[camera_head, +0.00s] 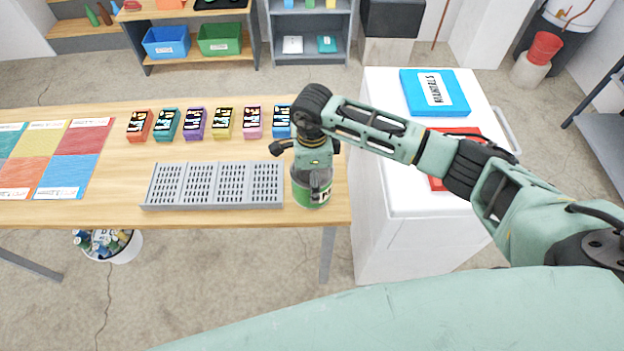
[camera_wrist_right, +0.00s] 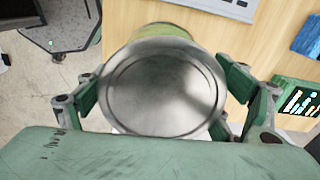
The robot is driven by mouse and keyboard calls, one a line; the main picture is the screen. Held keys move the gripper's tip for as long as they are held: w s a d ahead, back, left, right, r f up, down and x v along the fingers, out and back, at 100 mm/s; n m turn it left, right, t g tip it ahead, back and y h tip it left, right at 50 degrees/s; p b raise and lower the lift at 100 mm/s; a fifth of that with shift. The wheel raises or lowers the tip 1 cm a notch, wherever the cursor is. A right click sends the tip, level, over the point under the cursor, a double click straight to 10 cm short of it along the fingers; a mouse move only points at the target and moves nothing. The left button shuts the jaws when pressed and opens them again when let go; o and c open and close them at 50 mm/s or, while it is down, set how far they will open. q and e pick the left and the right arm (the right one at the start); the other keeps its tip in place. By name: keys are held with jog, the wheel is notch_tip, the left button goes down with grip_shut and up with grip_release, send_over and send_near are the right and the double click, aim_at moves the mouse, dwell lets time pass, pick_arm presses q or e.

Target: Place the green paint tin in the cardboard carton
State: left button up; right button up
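The green paint tin (camera_head: 312,196) is upright at the right end of the wooden table, beside the grey slotted rack. A dark label shows on its front. My right gripper (camera_head: 314,172) points down over it, a finger on its near side. In the right wrist view the tin's round silver lid (camera_wrist_right: 162,90) fills the space between the fingers, with pads against both sides. I cannot tell whether its base touches the table. My left gripper is not in view. I see no carton that I can identify.
The grey slotted rack (camera_head: 214,186) lies left of the tin. Several coloured boxes (camera_head: 195,124) stand in a row behind it. Colour sheets (camera_head: 60,160) lie at the far left. A white cabinet (camera_head: 385,205) stands to the right, carrying a blue binder (camera_head: 420,82) and a red item.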

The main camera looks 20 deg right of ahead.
jog(key=c, duration=1.5)
jog(key=shift+w+r, duration=0.1)
jog(key=shift+r, duration=0.1)
